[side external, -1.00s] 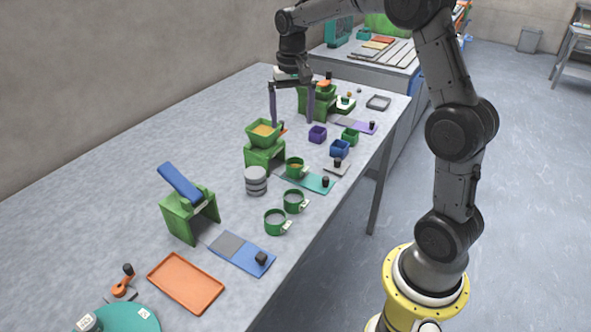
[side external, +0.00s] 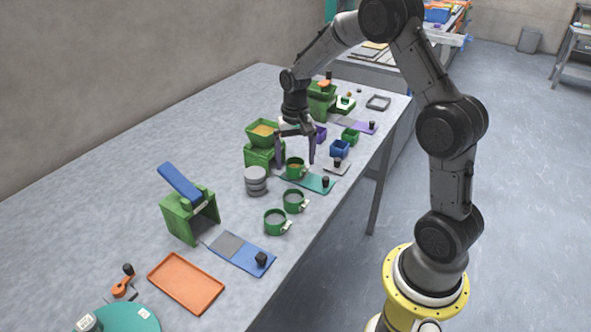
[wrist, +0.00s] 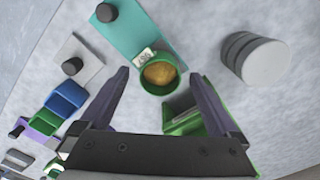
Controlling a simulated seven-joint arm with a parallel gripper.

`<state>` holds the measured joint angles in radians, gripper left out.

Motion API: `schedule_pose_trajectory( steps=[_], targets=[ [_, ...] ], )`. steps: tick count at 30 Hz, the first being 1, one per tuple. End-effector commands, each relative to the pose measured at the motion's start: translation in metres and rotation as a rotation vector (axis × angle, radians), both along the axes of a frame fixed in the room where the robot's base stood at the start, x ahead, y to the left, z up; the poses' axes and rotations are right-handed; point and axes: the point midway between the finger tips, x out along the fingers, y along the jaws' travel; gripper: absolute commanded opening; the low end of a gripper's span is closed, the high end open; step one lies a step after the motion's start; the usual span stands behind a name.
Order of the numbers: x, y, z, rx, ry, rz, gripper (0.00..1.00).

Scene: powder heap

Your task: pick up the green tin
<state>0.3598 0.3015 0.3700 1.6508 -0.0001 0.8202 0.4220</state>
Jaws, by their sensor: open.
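A round green tin (side external: 293,175) with tan powder in it and a white tag stands upright at the end of a teal board (side external: 316,182). In the wrist view the tin (wrist: 160,91) shows between the tips of my open gripper (wrist: 158,77), tag facing away from my palm. In the side view my gripper (side external: 297,161) is above and around the tin, pointing down, fingers apart and empty. I cannot tell whether either finger touches it. Two more green round tins, a middle one (side external: 293,202) and a nearer one (side external: 275,223), stand closer to the camera.
A green stand with a powder-filled hopper (side external: 262,133) is close left of my gripper. A grey stacked cylinder (side external: 256,181) stands nearby. Blue (side external: 340,149) and green (side external: 350,136) square bins lie farther right. An orange tray (side external: 186,283) lies in front.

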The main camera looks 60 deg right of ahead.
Motion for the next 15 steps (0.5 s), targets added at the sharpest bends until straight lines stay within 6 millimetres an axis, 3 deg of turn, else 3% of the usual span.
schedule_pose_trajectory(
  steps=[4, 12, 15],
  targets=[
    [0.000, 0.000, -0.016, 0.001, 0.001, 0.000, 0.97],
    [0.000, 0.000, -0.019, -0.001, -0.001, 0.000, 0.97],
    [0.001, 0.000, -0.019, -0.001, -0.001, 0.000, 0.81]
  ],
)
